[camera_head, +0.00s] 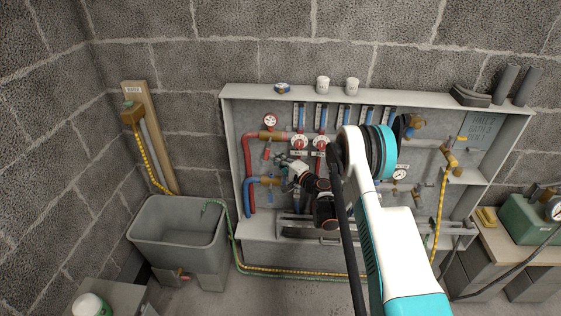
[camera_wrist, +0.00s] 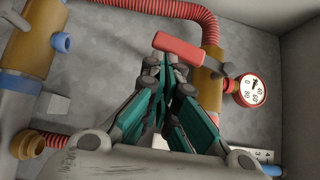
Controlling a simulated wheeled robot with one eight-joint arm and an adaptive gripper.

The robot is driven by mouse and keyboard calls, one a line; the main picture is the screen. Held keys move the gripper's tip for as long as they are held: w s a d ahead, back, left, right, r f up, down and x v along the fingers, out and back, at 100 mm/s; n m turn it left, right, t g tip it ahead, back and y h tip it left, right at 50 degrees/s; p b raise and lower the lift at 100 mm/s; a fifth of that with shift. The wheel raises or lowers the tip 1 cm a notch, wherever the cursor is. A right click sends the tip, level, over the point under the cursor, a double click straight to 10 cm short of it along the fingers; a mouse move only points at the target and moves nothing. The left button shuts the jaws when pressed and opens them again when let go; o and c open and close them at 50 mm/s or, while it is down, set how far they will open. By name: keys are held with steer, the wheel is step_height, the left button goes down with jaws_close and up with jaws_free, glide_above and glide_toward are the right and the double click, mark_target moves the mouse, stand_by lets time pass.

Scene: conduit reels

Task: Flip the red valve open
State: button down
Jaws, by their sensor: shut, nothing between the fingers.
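The red valve has a brass body and a red lever handle (camera_head: 267,153). In the head view it hangs down from the brass fitting (camera_head: 270,135), crosswise to the red pipe line. In the wrist view the red handle (camera_wrist: 178,48) sticks out to the left from the brass body (camera_wrist: 207,78). My gripper (camera_head: 281,159) is shut and empty, just right of the handle in the head view. In the wrist view the fingertips (camera_wrist: 166,66) are close below the handle; I cannot tell whether they touch it. The fingers hide part of the brass body.
A round gauge (camera_head: 270,120) sits above the valve; it also shows in the wrist view (camera_wrist: 250,91). A blue pipe (camera_head: 250,190) runs below. Red-and-white round fittings (camera_head: 299,142) are to the right. A grey sink (camera_head: 177,236) stands at lower left.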

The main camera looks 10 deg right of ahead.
mark_target(265, 159)
steer(key=a, duration=0.1)
steer(key=w+a, duration=0.1)
steer(key=a, duration=0.2)
steer(key=shift+w+a+f, duration=0.25)
steer(key=shift+a+f, duration=0.05)
steer(key=shift+a, duration=0.1)
steer(key=shift+m+t, duration=0.8)
steer(key=shift+m, duration=0.1)
steer(key=shift+w+a+r, duration=0.2)
steer(key=shift+a+r, duration=0.15)
steer(key=shift+a, duration=0.25)
steer(key=shift+w+a+r, duration=0.2)
steer(key=shift+a+r, duration=0.1)
steer(key=shift+a, duration=0.25)
steer(key=shift+w+a+r, duration=0.2)
steer(key=shift+a+r, duration=0.15)
steer(key=shift+a, duration=0.25)
steer(key=v, duration=0.7)
steer(key=shift+s+d+f, duration=0.15)
steer(key=shift+d, duration=0.05)
